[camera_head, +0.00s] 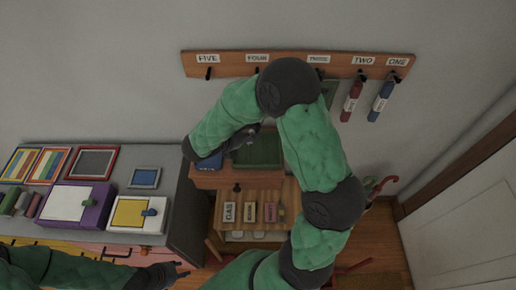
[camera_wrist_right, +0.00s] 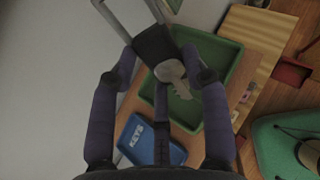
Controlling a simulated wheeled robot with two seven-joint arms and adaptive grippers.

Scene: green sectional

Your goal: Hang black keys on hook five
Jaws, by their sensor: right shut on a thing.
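The black keys (camera_wrist_right: 157,45), a black fob with a metal key and a metal loop, are between the fingers of my right gripper (camera_wrist_right: 160,62), which is shut on them. In the head view the right gripper (camera_head: 252,134) is over the green tray, below the wooden hook rack (camera_head: 287,65); my arm hides part of the scene and the keys are not clear there. Hook five (camera_head: 208,73), under the label FIVE at the rack's left end, is empty, up and left of the right gripper. My left gripper (camera_head: 182,269) looks open and empty at the bottom.
Red keys (camera_head: 350,101) hang under TWO and blue keys (camera_head: 380,101) under ONE. A green item (camera_head: 329,93) under THREE is partly hidden by my arm. A green tray (camera_head: 266,152) and a blue KEYS tray (camera_wrist_right: 150,141) sit below. A grey table (camera_head: 120,170) holds boxes at left.

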